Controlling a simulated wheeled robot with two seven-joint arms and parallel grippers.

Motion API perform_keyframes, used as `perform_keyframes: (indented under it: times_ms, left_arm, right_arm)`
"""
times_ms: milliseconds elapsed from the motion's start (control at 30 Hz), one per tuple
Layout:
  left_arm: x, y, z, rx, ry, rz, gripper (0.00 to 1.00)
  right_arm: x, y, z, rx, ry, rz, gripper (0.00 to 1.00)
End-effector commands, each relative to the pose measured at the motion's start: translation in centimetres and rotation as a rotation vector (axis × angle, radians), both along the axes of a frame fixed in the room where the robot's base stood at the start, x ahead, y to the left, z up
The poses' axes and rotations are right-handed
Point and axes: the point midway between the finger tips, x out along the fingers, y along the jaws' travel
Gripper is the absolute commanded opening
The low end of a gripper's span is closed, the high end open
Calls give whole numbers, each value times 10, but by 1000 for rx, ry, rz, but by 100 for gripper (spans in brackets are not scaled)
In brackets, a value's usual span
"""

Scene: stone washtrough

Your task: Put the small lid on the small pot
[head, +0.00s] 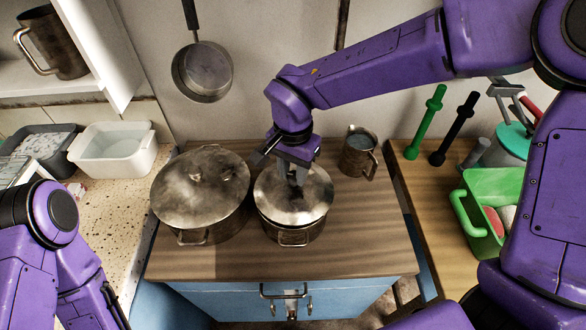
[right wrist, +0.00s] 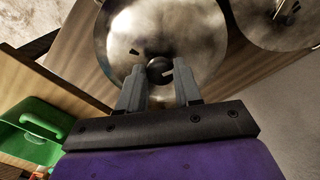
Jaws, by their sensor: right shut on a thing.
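The small lid (head: 312,202) is a round, worn metal lid with a dark knob. It is level over the small pot (head: 290,236), a metal pot with a loop handle at the front, in the middle of the wooden top. My right gripper (head: 293,178) comes down from above and is shut on the lid's knob. The right wrist view shows the fingers either side of the knob (right wrist: 160,70) and the lid (right wrist: 190,30) beyond. The lid hides the pot's opening; I cannot tell whether it rests on the rim or hovers just above. My left gripper is out of view.
A large lidded pot (head: 199,190) stands close on the left. A metal mug (head: 358,152) stands behind right. A pan (head: 202,72) hangs on the wall. A green bin (head: 480,215) is on the right counter. The front right of the wooden top (head: 365,240) is clear.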

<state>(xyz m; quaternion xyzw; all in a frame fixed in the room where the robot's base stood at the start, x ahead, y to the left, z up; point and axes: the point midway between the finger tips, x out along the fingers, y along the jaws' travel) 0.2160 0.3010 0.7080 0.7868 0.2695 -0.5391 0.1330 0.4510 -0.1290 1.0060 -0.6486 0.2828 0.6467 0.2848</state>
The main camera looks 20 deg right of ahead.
Motion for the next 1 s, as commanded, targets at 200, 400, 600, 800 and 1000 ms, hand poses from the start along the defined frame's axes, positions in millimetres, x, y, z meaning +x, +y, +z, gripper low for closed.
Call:
perform_keyframes:
  times_ms: [200, 400, 600, 800, 1000]
  left_arm:
    - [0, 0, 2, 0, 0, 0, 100]
    - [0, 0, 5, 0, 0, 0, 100]
    - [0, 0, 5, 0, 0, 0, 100]
    - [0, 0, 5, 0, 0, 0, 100]
    - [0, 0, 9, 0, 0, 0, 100]
  right_arm:
    - [1, 0, -1, 0, 0, 1, 0]
    - [3, 1, -5, 1, 0, 0, 0]
    - [3, 1, -6, 1, -1, 0, 0]
    - [3, 1, -6, 0, -1, 0, 0]
    - [2, 1, -5, 0, 0, 0, 0]
